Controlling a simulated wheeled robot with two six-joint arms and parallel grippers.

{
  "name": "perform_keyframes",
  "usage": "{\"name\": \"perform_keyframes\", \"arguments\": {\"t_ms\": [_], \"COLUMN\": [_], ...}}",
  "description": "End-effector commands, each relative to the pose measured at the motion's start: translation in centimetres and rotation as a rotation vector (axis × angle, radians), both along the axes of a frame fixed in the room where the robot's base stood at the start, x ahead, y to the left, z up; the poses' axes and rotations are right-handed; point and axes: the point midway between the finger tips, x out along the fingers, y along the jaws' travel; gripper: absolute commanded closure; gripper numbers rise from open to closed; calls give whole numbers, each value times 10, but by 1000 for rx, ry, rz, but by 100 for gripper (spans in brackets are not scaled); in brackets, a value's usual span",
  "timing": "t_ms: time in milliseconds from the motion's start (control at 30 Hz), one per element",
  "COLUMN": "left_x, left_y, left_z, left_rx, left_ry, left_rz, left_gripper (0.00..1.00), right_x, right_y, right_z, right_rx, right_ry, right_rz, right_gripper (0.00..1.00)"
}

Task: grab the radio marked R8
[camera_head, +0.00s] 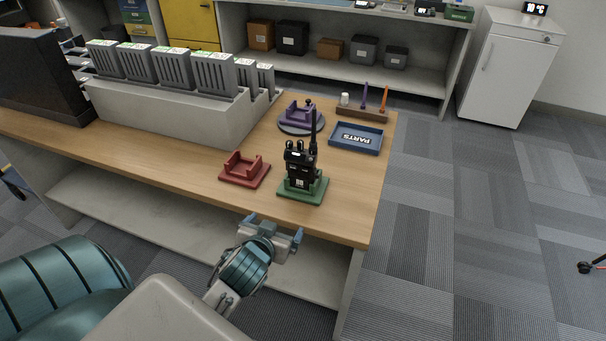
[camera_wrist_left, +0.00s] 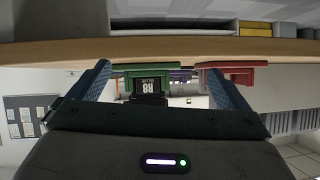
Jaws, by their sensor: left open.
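The black radio (camera_head: 299,165) with a tall antenna stands upright in a green cradle (camera_head: 303,195) near the table's front edge. In the left wrist view, which looks upside down, the radio (camera_wrist_left: 146,98) shows a label reading R8 and BLUE, and the green cradle (camera_wrist_left: 150,72) is against the table. My left gripper (camera_head: 273,228) is open and empty, off the front edge of the table, in front of the radio and apart from it. In the wrist view the radio appears between the fingers (camera_wrist_left: 158,82). My right gripper is not in view.
An empty red cradle (camera_head: 244,170) stands left of the green one. Behind are a purple cradle (camera_head: 299,112) on a round base, a blue PARTS tray (camera_head: 357,138) and a peg rack (camera_head: 362,112). A grey charger block (camera_head: 180,110) fills the left. The table edge (camera_head: 215,183) lies close to the gripper.

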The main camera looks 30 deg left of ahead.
Motion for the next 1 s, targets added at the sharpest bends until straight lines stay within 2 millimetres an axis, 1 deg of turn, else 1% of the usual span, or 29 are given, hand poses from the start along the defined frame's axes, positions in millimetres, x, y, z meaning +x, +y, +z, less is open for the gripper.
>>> {"name": "perform_keyframes", "arguments": {"t_ms": [33,100,233,333,400,467,567,700,800,933,1000], "left_x": [14,29,52,65,71,76,88,110,123,130,137], "left_y": [3,6,7,6,5,5,7,13,16,19,21], "left_z": [21,38,66,85,94,99,103,103,102,101,102], "left_rx": [9,15,23,26,27,28,29,28,27,28,28], "left_ry": [-98,-191,-346,-443,-489,-513,-527,-525,-524,-523,-523], "left_rz": [4,3,-18,-42,-56,-65,-70,-69,-70,-70,-69], "left_gripper": [2,2,2,2,2,2,2,2,2,2,2], "right_x": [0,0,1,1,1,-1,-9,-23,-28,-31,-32], "right_y": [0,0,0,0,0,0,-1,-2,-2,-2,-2], "right_z": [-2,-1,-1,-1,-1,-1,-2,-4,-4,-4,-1], "right_rx": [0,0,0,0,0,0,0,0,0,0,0], "right_ry": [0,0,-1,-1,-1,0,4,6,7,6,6], "right_rz": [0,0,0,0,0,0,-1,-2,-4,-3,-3], "right_gripper": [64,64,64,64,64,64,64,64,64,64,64]}}
